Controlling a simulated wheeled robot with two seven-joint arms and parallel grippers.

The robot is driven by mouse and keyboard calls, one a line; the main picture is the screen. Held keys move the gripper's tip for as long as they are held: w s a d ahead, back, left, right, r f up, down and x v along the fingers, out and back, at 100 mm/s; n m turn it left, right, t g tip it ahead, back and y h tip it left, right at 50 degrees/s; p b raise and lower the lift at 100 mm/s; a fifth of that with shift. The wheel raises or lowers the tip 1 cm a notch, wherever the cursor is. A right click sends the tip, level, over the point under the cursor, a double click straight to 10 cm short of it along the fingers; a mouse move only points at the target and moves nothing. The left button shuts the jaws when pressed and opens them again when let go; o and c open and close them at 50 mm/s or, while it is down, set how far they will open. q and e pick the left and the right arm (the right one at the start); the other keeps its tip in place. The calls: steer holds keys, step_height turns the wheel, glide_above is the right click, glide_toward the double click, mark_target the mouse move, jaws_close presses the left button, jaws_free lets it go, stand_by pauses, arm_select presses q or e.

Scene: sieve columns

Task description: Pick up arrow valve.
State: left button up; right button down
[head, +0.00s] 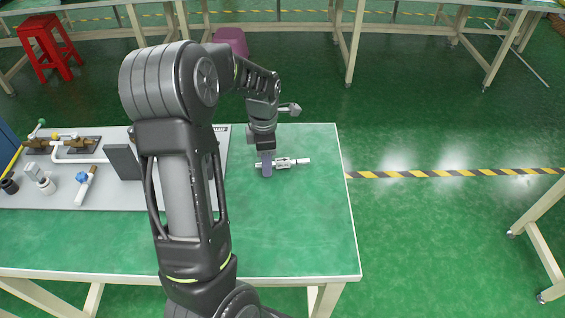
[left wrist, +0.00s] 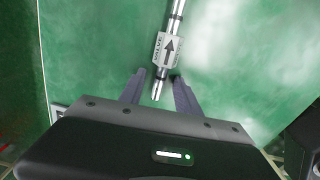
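The arrow valve (head: 284,162) is a slim silver fitting lying on the green table top, just right of the grey panel. In the left wrist view the valve (left wrist: 168,47) shows a block with a black arrow and lettering, and its near end lies in line with the gap between the fingers. My left gripper (head: 266,166) is over the valve's left end in the head view. In the left wrist view the gripper (left wrist: 158,91) is open, with a finger on each side of that end and visible gaps. Its exact height is hard to tell. My right gripper is out of view.
A grey panel (head: 110,198) with several fittings, pipes and a dark block lies on the left of the table (head: 300,225). The table top right of and in front of the valve is bare. The table's right edge is close to the valve.

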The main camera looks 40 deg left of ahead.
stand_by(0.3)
arm_select(q)
jaws_close()
stand_by(0.3)
